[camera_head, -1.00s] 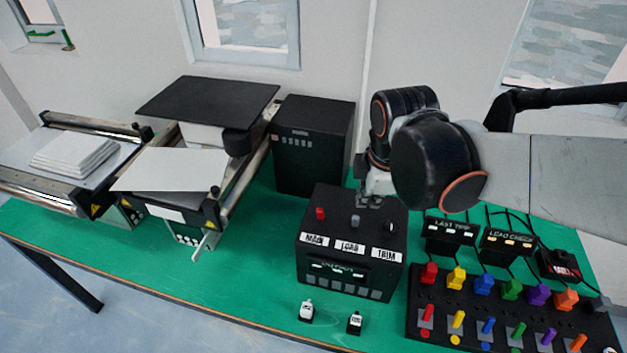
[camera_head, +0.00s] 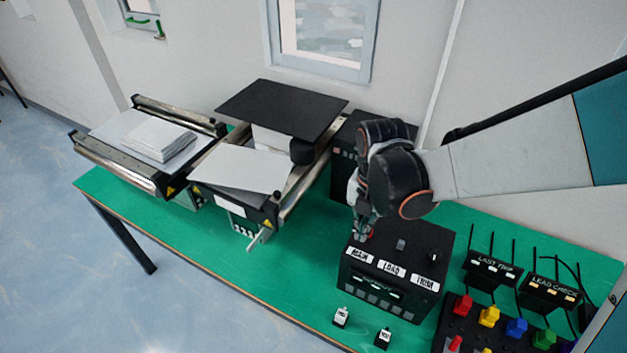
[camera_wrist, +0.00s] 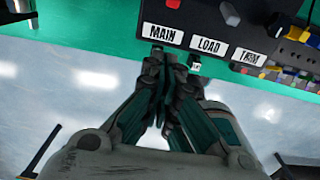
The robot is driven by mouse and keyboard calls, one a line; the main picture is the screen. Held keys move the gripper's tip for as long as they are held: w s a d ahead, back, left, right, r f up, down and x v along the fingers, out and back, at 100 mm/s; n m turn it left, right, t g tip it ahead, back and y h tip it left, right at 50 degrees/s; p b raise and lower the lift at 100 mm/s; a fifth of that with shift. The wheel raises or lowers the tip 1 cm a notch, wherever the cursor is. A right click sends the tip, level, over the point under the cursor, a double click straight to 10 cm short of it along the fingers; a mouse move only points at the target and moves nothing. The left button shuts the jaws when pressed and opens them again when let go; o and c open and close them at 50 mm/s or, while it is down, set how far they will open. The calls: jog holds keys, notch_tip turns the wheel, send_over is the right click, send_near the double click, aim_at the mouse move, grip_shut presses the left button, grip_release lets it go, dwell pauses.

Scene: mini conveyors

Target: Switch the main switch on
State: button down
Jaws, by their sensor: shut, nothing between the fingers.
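The black control box (camera_head: 384,310) stands on the green table, with labels MAIN, LOAD and TRIM. The red main switch (camera_head: 369,234) is on its top behind the MAIN label (camera_head: 359,255), partly hidden by my gripper in the head view. In the wrist view the red switch (camera_wrist: 173,4) is at the top edge, above the MAIN label (camera_wrist: 162,33). My gripper (camera_head: 361,236) is shut and empty, pointing down close beside the red switch. The wrist view shows its fingertips (camera_wrist: 166,54) just below the MAIN label. I cannot tell whether it touches the switch.
A grey LOAD switch (camera_head: 401,244) and a black TRIM knob (camera_head: 434,256) sit to the right on the box. Conveyors with white sheets (camera_head: 160,138) stand at left. A coloured switch panel (camera_head: 455,327) is at right. Two small tagged items (camera_head: 341,317) (camera_head: 383,337) lie in front.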

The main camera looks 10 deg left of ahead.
jog(key=shift+a, duration=0.15)
jog(key=shift+f, duration=0.1)
notch_tip(320, 180, down, 10)
jog(key=b, duration=0.7)
jog(key=w+p, duration=0.1)
jog(key=w+d+r, duration=0.1)
jog(key=shift+w+r+p, duration=0.2)
jog(key=shift+w+p, duration=0.1)
jog(key=shift+p, duration=0.1)
jog(key=shift+w+d+r, duration=0.1)
jog(key=shift+w+d, duration=0.1)
jog(key=shift+w, duration=0.25)
jog(key=shift+a, duration=0.15)
